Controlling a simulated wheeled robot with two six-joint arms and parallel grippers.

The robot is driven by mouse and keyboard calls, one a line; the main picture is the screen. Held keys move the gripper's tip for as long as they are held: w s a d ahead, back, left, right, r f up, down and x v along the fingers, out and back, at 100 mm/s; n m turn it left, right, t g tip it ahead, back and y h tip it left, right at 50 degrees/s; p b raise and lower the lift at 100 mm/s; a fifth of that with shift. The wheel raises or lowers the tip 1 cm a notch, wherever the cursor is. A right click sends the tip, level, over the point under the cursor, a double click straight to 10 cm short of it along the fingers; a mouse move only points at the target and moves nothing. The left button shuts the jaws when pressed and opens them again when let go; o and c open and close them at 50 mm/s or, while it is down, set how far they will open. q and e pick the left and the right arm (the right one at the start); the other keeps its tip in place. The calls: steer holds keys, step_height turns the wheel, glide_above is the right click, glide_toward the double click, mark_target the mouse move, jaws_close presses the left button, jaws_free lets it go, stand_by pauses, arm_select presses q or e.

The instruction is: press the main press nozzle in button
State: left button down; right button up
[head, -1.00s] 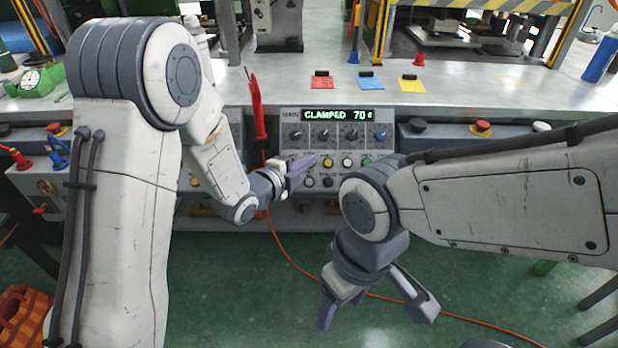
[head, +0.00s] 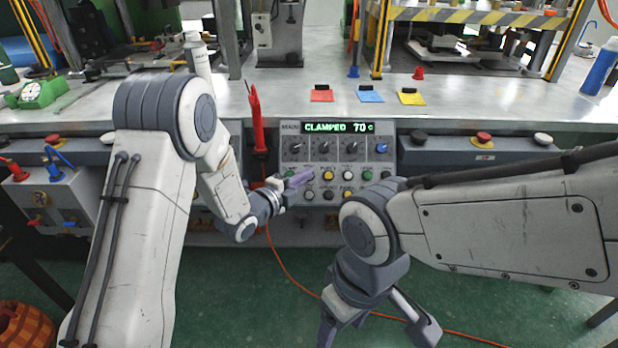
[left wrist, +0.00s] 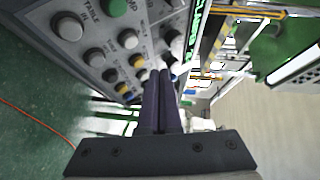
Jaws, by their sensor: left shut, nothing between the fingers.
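The main press control panel (head: 337,150) has a display reading "CLAMPED 70 c", a row of dark knobs and one blue knob, and rows of coloured buttons below. A yellow button (head: 328,174) and a white button (head: 347,174) show there. The labels are too small to tell which is nozzle in. My left gripper (head: 303,178) is shut and empty, its fingers pointing at the button rows. In the left wrist view its fingertips (left wrist: 158,75) overlap the panel (left wrist: 100,75) near several buttons; contact cannot be told. My right gripper (head: 382,333) hangs open and empty in front of the bench.
A red tool (head: 258,125) stands upright just left of the panel. Red, blue and yellow cards (head: 370,96) lie on the bench above it. Side panels with a red button (head: 484,138) flank it. An orange cable (head: 285,262) crosses the green floor.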

mark_target(305, 195)
arm_select(q)
steer(key=shift+w+f+b, duration=0.75)
steer(key=shift+w+f, duration=0.45)
steer(key=shift+w, duration=0.05)
steer(key=shift+w+f, duration=0.2)
steer(key=shift+w, duration=0.15)
steer(key=shift+b, duration=0.3)
stand_by(0.6)
steer(key=shift+w+f+b, duration=0.2)
steer(key=shift+w+b, duration=0.1)
steer(key=shift+b, duration=0.1)
